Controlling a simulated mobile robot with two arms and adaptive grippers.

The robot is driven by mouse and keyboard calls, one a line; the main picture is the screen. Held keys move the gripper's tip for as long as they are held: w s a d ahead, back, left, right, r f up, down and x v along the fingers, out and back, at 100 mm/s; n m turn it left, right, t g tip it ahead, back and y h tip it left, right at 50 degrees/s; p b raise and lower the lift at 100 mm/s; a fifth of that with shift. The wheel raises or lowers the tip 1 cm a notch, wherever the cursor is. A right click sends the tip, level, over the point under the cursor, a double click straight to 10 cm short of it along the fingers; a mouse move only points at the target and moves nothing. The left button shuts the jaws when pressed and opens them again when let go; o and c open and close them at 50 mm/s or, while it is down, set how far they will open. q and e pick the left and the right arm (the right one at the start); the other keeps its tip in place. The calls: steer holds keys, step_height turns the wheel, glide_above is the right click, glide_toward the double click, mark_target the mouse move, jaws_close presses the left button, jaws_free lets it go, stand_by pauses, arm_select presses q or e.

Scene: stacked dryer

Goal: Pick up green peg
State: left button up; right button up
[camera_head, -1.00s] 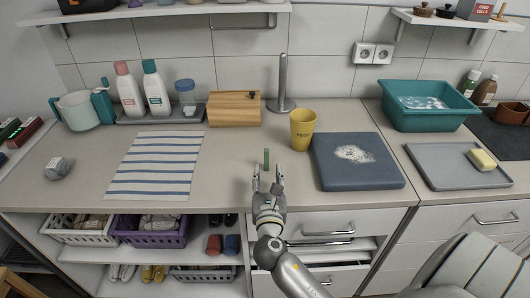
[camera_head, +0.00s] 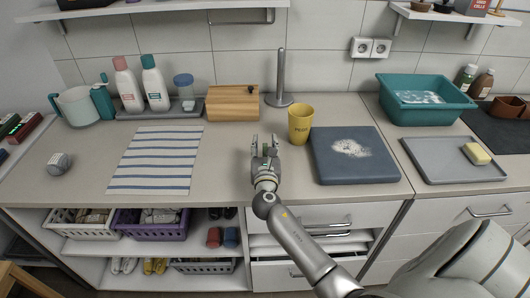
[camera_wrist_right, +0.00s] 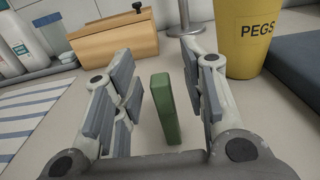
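The green peg (camera_wrist_right: 166,108) stands upright on the counter. In the right wrist view it is between the two open fingers of my right gripper (camera_wrist_right: 168,95), with a gap on each side. In the head view my right gripper (camera_head: 265,148) reaches over the counter and mostly hides the peg. The yellow cup marked PEGS (camera_head: 300,124) stands to the right of and beyond the gripper, and it also shows in the right wrist view (camera_wrist_right: 246,45). My left gripper is not in view.
A wooden box (camera_head: 233,106) and a metal post (camera_head: 281,80) stand behind. A striped cloth (camera_head: 157,160) lies to the left. The counter (camera_head: 225,165) between cloth and gripper is clear.

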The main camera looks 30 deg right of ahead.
steer(key=c, duration=0.8)
steer(key=shift+r, duration=0.1)
